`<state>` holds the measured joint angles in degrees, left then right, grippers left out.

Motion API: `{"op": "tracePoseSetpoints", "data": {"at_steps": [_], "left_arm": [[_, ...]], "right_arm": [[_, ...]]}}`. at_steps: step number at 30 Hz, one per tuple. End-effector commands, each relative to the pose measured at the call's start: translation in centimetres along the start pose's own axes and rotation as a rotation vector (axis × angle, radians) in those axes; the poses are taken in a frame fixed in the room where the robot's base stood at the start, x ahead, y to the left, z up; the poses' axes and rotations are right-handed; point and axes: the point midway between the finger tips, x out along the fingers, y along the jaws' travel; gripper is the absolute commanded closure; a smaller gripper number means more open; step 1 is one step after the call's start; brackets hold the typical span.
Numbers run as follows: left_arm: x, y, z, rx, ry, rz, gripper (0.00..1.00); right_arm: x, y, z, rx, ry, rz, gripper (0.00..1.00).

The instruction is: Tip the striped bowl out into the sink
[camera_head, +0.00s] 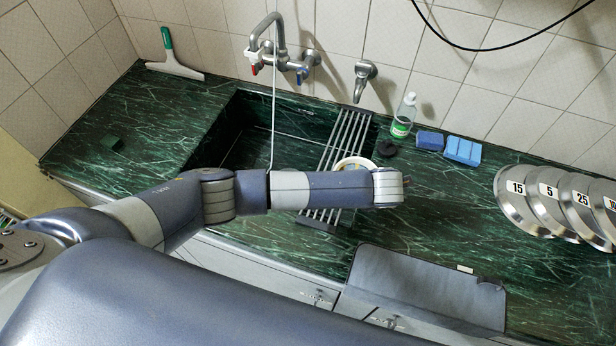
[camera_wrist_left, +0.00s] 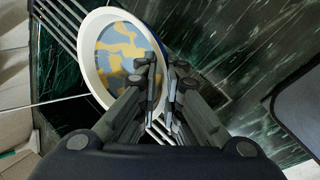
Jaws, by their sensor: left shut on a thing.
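The bowl (camera_wrist_left: 108,28) has a white rim and a yellow, blue and grey blotched inside; a strip of blue outer wall shows at its right. I cannot make out stripes. In the head view only part of its pale rim (camera_head: 353,161) shows behind my left arm, over the metal rack. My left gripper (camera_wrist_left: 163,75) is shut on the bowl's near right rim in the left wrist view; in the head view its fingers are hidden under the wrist. The dark green sink (camera_head: 236,140) lies left of the bowl. My right gripper is out of view.
A metal slatted rack (camera_head: 345,130) spans the sink's right end. A faucet (camera_head: 270,40) stands behind, with a thin white stream below it. A bottle (camera_head: 404,116), blue sponges (camera_head: 462,151) and numbered metal discs (camera_head: 520,205) are on the right. The left counter is mostly clear.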

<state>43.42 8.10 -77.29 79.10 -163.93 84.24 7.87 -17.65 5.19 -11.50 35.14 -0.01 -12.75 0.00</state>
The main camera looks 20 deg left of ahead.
Motion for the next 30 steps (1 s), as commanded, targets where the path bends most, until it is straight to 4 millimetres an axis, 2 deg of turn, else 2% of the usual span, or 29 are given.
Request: {"op": "tracePoseSetpoints", "data": {"at_steps": [1,3,6,11,18,30], "left_arm": [[-0.4,0.5,-0.3,-0.011,-0.013,-0.012,1.00],[-0.4,0.6,-0.6,-0.024,-0.035,-0.037,1.00],[-0.2,0.6,-0.6,-0.030,-0.055,-0.049,1.00],[0.0,0.7,-0.8,-0.039,-0.067,-0.059,1.00],[-0.3,1.0,-1.0,-0.050,-0.088,-0.079,1.00],[-0.6,1.8,-1.5,-0.074,-0.124,-0.111,1.00]], "right_arm": [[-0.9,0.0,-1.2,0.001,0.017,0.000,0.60],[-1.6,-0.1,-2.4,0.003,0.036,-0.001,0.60],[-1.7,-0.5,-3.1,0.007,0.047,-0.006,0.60],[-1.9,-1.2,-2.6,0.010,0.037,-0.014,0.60],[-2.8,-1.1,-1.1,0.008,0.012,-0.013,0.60],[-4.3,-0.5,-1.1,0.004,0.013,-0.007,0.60]]}}
